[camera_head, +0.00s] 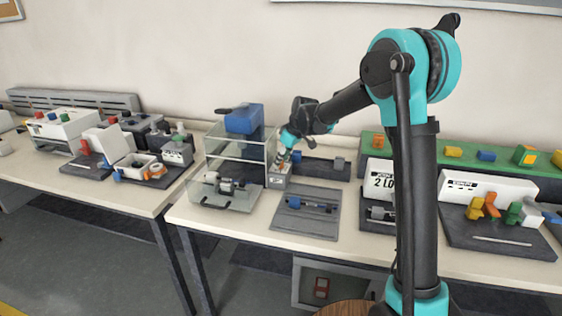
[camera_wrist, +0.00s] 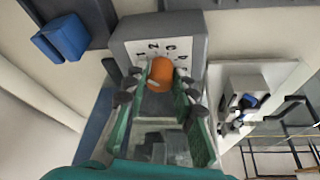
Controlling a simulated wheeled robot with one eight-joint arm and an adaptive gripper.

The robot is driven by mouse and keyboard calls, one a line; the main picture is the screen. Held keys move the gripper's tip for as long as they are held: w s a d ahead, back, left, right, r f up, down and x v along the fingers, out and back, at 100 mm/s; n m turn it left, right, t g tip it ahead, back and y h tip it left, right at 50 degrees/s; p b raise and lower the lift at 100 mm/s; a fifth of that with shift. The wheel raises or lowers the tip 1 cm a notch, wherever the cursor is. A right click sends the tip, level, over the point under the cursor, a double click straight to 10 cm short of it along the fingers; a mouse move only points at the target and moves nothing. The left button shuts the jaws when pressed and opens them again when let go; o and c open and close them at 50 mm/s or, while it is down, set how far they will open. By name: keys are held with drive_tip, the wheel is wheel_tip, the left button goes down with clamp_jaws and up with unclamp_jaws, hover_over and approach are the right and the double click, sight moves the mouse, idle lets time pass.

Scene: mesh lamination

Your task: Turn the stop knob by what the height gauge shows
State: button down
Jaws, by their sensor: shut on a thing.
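An orange knob (camera_wrist: 160,72) sits on the marked face of a light-grey box (camera_wrist: 190,45) in the wrist view. In the head view my gripper (camera_head: 284,163) reaches down to the same small box (camera_head: 276,182) near the table's middle. The knob is mostly hidden there by the fingers.
A clear-walled case (camera_head: 237,170) with a blue block on top stands just left of the box. A dark tray (camera_head: 306,222) with a blue part lies in front. Dark blocks on a base (camera_head: 322,168) stand behind right. White boxes (camera_head: 488,186) and coloured pieces fill the right.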

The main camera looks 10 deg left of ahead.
drive_tip(key=shift+n, duration=0.6)
drive_tip(key=c, duration=1.5)
unclamp_jaws()
drive_tip(key=v, duration=1.2)
drive_tip(key=shift+w, duration=0.25)
drive_tip(key=shift+s, duration=0.1)
